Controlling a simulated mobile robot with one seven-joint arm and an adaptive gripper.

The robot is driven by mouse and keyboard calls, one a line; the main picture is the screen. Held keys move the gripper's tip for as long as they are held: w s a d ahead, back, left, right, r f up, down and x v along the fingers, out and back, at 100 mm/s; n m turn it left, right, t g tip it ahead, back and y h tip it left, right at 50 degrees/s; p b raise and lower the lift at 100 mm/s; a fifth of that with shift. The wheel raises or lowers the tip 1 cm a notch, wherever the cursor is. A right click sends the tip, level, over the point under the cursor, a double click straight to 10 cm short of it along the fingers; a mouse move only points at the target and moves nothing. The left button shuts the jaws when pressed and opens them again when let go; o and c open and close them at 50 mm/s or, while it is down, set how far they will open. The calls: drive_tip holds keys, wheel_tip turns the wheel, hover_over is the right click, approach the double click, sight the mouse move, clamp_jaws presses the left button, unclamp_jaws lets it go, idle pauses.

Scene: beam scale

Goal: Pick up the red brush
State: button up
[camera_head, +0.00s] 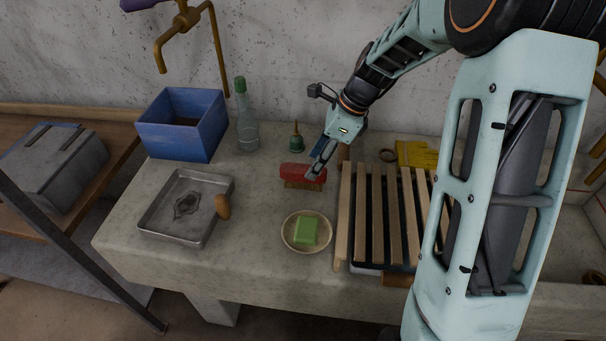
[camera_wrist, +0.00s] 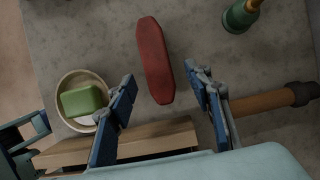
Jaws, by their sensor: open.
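The red brush (camera_head: 302,173) lies on the concrete counter, red back up with tan bristles below, left of the slatted wooden rack. It also shows in the wrist view (camera_wrist: 154,60), long and narrow, ahead of the jaws. My gripper (camera_head: 318,167) is above the brush's right part in the head view and hides a little of it. In the wrist view my gripper (camera_wrist: 161,92) has its two fingers spread apart, with the near end of the brush close to the gap between them. Nothing is held. I cannot tell the exact height above the brush.
A dish (camera_head: 287,244) with green soap (camera_head: 306,231) lies in front. The slatted rack (camera_head: 346,225) is on the right. A green-and-brass object (camera_head: 296,143) and a bottle (camera_head: 247,130) stand behind. A metal tray (camera_head: 160,226) and a blue box (camera_head: 180,137) are left.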

sight(307, 168)
drive_tip(key=x, duration=0.6)
drive_tip(key=shift+a+f, duration=0.1)
drive_tip(key=shift+a, duration=0.3)
drive_tip(key=shift+c, duration=0.2)
clamp_jaws()
